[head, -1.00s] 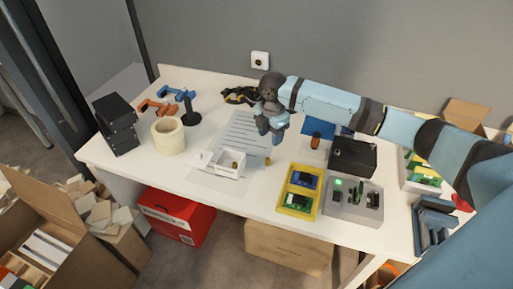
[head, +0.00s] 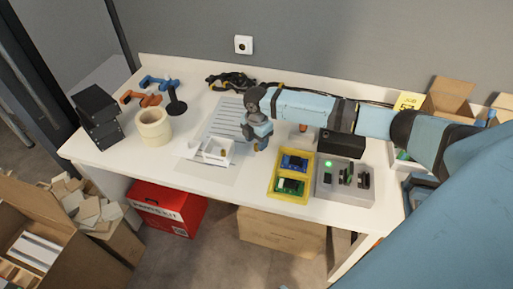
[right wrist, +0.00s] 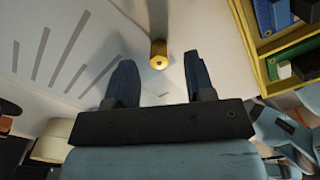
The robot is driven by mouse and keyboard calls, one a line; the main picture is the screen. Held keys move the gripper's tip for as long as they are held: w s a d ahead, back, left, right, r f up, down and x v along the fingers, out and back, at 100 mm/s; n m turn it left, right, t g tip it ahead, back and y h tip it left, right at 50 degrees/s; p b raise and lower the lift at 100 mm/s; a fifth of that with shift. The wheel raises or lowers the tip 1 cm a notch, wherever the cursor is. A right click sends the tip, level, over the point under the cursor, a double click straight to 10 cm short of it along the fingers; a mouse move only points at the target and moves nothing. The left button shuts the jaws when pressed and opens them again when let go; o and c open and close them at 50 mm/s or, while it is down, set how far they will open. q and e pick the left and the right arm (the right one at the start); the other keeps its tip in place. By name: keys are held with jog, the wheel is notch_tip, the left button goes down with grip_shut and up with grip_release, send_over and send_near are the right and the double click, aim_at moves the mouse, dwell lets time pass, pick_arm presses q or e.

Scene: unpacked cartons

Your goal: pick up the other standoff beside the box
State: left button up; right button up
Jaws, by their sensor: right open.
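The standoff is a small brass-coloured piece (right wrist: 159,56) on the white table, between and just beyond my fingertips in the right wrist view. In the head view it is largely hidden by my right gripper (head: 258,140). My right gripper (right wrist: 158,76) is open and empty, pointing down close to the table. A small white open box (head: 208,158) stands just left of it in the head view, with a brass-coloured standoff (head: 223,153) inside. My left gripper is in neither view.
A yellow tray (head: 273,187) with circuit boards and a grey fixture (head: 345,196) with a green light stand to the right. A tape roll (head: 153,127), a black stand (head: 177,101) and clamps are at the left. A printed sheet (head: 226,118) lies behind the box.

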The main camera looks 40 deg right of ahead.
aim_at(256, 147)
notch_tip(256, 147, down, 3)
jog(key=shift+r, duration=0.15)
grip_shut()
jog(key=shift+r, duration=0.1)
